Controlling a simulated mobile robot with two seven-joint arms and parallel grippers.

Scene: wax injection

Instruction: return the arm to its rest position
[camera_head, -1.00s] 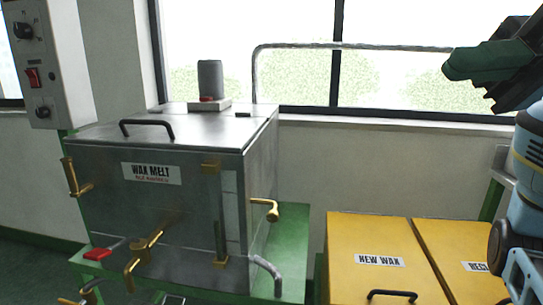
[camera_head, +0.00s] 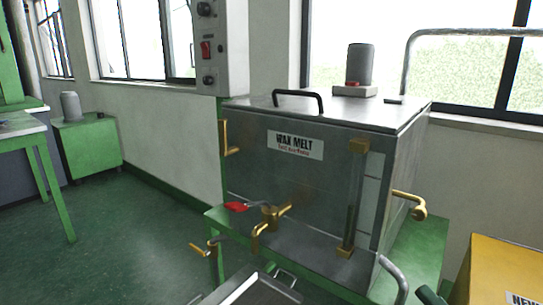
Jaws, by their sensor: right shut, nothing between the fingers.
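Only a small dark green tip of my right gripper (camera_head: 430,295) shows, at the bottom edge right of centre. It is in front of the wax melt tank's green stand and beside the curved grey pipe (camera_head: 394,278). The fingers are shut with nothing seen held. The rest of the gripper and its arm are out of the picture. My left gripper is not in view.
The grey wax melt tank (camera_head: 290,185) has brass handles and taps jutting out. A yellow bin (camera_head: 495,265) stands at right. A metal tray (camera_head: 250,292) shows at the bottom. The green floor (camera_head: 130,235) at left is clear.

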